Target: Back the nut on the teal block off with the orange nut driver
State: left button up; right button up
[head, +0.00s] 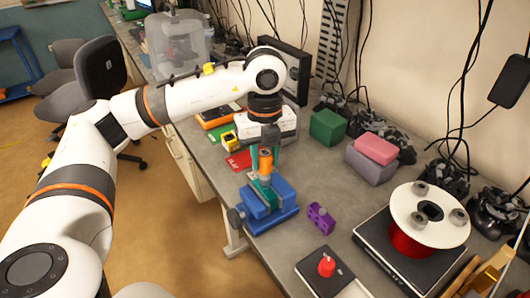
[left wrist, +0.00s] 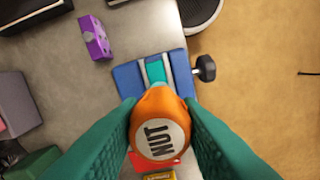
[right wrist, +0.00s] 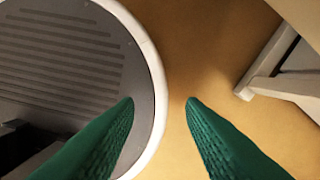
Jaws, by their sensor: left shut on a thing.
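The orange nut driver (head: 265,160) stands upright above the blue vise (head: 282,205). Its round end cap, marked NUT (left wrist: 160,138), faces the left wrist camera. My left gripper (head: 266,150) is shut on the driver's handle, with green fingers on both sides. The teal block (left wrist: 155,70) is clamped between the vise jaws, below the driver. The nut and the driver's lower tip are hidden, so I cannot tell whether they touch. My right gripper (right wrist: 160,102) is open and empty above the floor, away from the bench.
A purple block (head: 321,218) lies right of the vise. A black pad with a red knob (head: 326,266) is at the bench's front. A red spool (head: 412,235), green box (head: 327,127) and pink box (head: 376,148) stand farther right. The vise handle (head: 236,217) sticks out left.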

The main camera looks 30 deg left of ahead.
pick_arm(q)
jog(key=shift+f, duration=0.1)
pick_arm(e)
jog(key=shift+d+f, duration=0.1)
jog(key=shift+d, duration=0.3)
pick_arm(q)
jog(key=shift+f, duration=0.15)
pick_arm(e)
jog(key=shift+s+f, duration=0.1)
jog(key=shift+f, duration=0.15)
pick_arm(q)
jog(key=shift+b, duration=0.35)
pick_arm(e)
jog(key=shift+a+f, duration=0.1)
jog(key=shift+a, duration=0.1)
pick_arm(q)
jog(key=shift+f+b, duration=0.55)
jog(key=shift+b, duration=0.05)
pick_arm(e)
jog(key=shift+d+f, duration=0.15)
jog(key=shift+f, duration=0.45)
dwell(0.8)
pick_arm(q)
jog(key=o, duration=1)
jog(key=shift+c, duration=0.2)
